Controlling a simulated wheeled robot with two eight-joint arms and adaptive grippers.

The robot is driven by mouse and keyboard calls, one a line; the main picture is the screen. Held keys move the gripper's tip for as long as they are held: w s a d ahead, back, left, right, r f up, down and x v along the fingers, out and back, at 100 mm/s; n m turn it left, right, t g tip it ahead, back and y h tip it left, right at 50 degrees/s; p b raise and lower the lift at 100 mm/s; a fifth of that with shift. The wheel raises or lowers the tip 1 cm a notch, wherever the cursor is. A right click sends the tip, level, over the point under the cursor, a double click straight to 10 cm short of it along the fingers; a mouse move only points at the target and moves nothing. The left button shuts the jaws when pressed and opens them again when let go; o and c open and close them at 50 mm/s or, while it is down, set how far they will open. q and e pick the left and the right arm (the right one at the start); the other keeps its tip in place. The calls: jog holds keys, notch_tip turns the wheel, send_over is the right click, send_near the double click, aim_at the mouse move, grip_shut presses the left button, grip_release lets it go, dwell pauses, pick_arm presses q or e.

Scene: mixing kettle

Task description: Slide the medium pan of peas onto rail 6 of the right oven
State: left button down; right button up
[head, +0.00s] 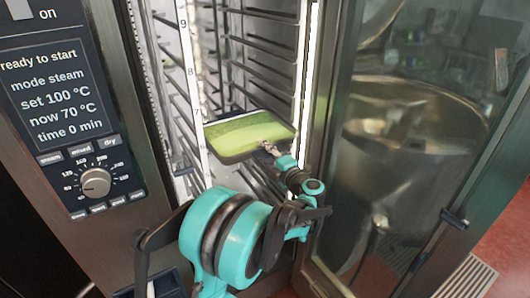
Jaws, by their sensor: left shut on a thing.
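The pan of peas (250,135) is a shallow rectangular pan with a bright green fill. It is in the oven's open doorway, between the side racks. My left gripper (270,149) is shut on the pan's near edge, toward its right corner. The oven's rails (262,62) show as several stacked metal bars behind and above the pan. My right gripper is not in view.
The oven's control panel (60,95) is at left, reading "ready to start", mode steam. The open glass door (400,150) stands at right, with a large metal kettle (420,125) showing through it. A floor grate (465,278) lies at lower right.

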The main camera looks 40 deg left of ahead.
pick_arm(q)
jog(key=shift+a, duration=0.1)
jog(key=shift+x, duration=1.2)
jog(key=c, duration=1.1)
grip_release()
jog(key=shift+c, duration=0.2)
jog(key=shift+o, duration=0.7)
jog(key=shift+r, duration=0.1)
jog(key=o, duration=0.5)
